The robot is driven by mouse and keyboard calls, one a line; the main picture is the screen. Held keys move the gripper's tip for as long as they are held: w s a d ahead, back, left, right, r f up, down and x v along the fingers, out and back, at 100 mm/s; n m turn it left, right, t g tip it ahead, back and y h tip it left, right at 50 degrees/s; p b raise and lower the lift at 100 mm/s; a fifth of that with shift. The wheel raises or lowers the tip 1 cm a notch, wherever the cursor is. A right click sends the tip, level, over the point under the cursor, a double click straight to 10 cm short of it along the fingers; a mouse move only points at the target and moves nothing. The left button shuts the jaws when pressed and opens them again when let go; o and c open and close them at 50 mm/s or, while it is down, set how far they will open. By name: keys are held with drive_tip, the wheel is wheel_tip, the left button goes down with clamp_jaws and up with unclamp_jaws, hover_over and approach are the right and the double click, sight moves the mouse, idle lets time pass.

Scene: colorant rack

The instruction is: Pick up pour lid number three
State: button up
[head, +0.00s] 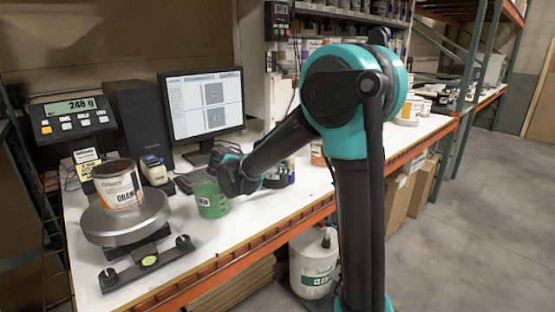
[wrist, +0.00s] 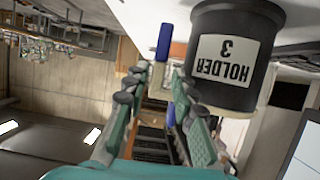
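I cannot make out pour lid number three in either view. A black cylindrical holder with a white label reading "HOLDER 3" (wrist: 232,55) appears upside down at the upper right of the wrist view, close beside my fingers. My gripper (wrist: 157,80) has its two teal fingers with dark tips spread apart, with a visible gap between them. A slim blue-ended object with a pale stem (wrist: 163,43) shows beyond the fingertips; I see no grip on it. In the head view my arm hides most of the gripper, low over the white bench beside a green cup.
The green cup (head: 211,201) stands on the bench (head: 240,219). An orange-labelled can (head: 119,187) sits on the round scale (head: 127,223) at left. A monitor (head: 203,103) and keyboard are behind. A white bucket (head: 314,263) stands on the floor below the bench edge.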

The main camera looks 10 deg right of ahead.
sight(292, 183)
drive_tip(key=x, duration=0.5)
drive_tip(key=shift+d+r, duration=0.2)
clamp_jaws()
